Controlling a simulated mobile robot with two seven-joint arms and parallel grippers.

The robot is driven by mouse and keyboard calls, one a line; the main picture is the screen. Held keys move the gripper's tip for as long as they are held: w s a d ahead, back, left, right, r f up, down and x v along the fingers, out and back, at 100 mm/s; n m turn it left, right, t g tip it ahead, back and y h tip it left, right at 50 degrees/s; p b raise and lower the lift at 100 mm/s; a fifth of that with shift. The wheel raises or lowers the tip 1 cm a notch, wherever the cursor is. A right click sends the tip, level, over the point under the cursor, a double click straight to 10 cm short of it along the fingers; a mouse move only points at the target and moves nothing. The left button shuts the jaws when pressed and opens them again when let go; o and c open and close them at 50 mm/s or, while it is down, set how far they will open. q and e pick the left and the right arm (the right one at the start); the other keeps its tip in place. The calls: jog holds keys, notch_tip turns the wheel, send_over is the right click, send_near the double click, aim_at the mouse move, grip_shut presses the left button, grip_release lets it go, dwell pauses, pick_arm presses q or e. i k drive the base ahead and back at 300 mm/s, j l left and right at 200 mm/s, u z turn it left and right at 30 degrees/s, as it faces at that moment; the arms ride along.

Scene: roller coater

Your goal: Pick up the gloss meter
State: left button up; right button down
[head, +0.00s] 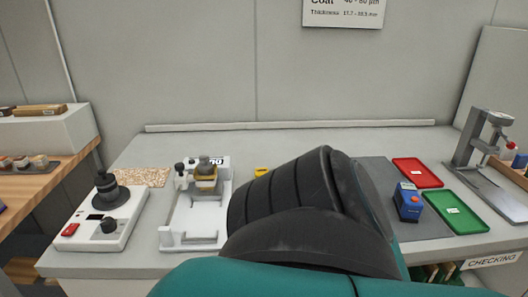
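A small blue boxy device (408,201) stands on the grey mat at the right of the bench. It has an orange-red spot on top and looks like the gloss meter, though I cannot read any label on it. A yellow object (262,171) peeks out behind my arm and is mostly hidden. One of my arms, teal with a black ribbed joint, fills the middle foreground and covers part of the bench and mat. Neither of my grippers shows, so I see nothing held.
A stand with a lever (482,145) is at the far right. A white machine (180,232) and a white unit with a black knob (84,226) occupy the left.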

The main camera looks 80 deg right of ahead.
aim_at(408, 210)
jog(key=z, duration=3.65)
